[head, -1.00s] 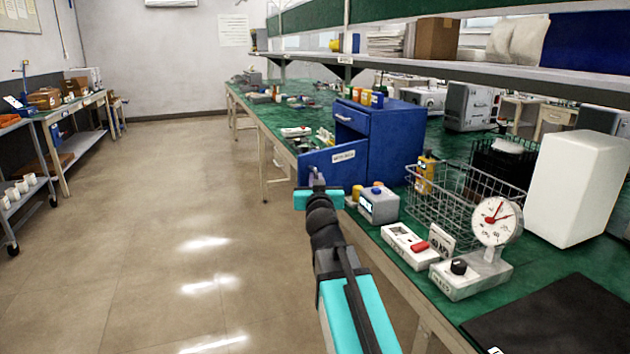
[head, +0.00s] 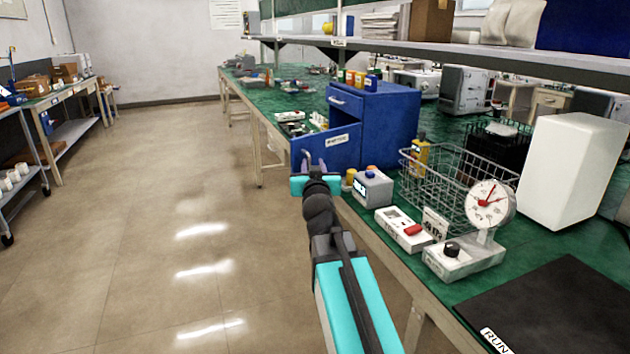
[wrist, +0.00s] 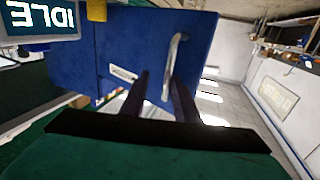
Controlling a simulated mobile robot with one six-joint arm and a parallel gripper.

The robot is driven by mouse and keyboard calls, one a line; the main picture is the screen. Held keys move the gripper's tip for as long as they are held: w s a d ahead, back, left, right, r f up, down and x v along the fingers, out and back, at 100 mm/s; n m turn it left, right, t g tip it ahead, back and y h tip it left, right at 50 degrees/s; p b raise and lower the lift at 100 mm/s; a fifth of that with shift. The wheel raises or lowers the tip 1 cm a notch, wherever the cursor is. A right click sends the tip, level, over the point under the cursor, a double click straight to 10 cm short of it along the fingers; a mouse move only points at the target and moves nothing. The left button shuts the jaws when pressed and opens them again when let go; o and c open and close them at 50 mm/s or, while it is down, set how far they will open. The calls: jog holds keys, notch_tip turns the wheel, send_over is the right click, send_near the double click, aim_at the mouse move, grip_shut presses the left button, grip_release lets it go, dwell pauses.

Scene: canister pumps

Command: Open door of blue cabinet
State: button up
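The blue cabinet (head: 388,128) stands on the green bench, with a drawer (head: 345,104) at the top of its front. The door's metal handle (wrist: 174,65) is near the door's free edge. My gripper (head: 315,172) is at the handle, low in front of the door. In the wrist view my gripper (wrist: 160,82) has its two dark fingers apart, with the handle's lower end between or just beyond them; contact cannot be told.
A grey box with a screen (head: 373,188), a white device with a red switch (head: 403,229), a wire basket (head: 450,190) and a dial gauge (head: 490,205) stand on the bench to the right of my arm. Open floor (head: 150,250) lies to the left.

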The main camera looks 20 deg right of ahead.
jog(key=b+v, duration=1.3)
jog(key=b, duration=0.6)
jog(key=shift+r+b, duration=0.2)
jog(key=shift+b, duration=0.1)
dwell(0.9)
jog(key=shift+s, duration=0.15)
dwell(0.4)
